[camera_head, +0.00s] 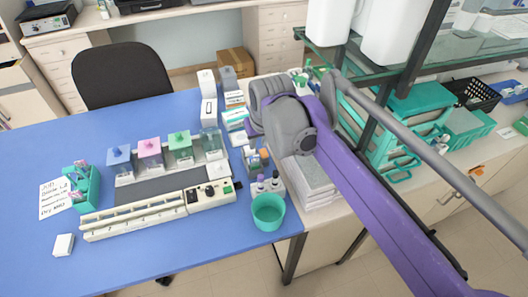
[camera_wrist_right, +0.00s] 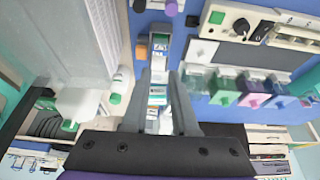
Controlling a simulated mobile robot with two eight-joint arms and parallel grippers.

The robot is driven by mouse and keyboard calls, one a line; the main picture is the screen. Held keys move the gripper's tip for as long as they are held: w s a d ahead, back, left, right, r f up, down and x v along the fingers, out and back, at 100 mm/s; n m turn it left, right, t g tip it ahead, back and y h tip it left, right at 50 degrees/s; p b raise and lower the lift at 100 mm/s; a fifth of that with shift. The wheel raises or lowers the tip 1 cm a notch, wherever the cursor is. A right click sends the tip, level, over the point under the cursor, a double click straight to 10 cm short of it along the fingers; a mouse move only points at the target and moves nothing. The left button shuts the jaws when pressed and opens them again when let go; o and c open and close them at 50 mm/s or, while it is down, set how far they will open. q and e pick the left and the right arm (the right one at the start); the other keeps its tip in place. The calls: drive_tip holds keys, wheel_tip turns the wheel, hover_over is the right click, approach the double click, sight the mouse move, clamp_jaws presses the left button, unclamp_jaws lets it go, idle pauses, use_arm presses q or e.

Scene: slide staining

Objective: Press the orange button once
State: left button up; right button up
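The staining machine (camera_head: 160,205) lies on the blue table, with a control panel (camera_head: 208,194) at its right end. The panel shows a green button (camera_head: 228,188) and dark knobs; it also shows in the right wrist view (camera_wrist_right: 225,35). I cannot make out an orange button on it. A small orange item (camera_head: 263,154) is among the bottles right of the machine, and it also shows in the right wrist view (camera_wrist_right: 141,52). My right gripper (camera_wrist_right: 160,82) is open and empty, above the table's right part. My left gripper is not in view.
Blue, pink and green-lidded jars (camera_head: 150,150) stand behind the machine. A teal cup (camera_head: 268,212) stands at the table's right edge. Boxes (camera_head: 235,112) stand near my right wrist. A shelf rack and teal bins (camera_head: 420,100) crowd the right. The left front of the table is mostly clear.

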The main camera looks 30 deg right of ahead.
clamp_jaws()
idle(1.3)
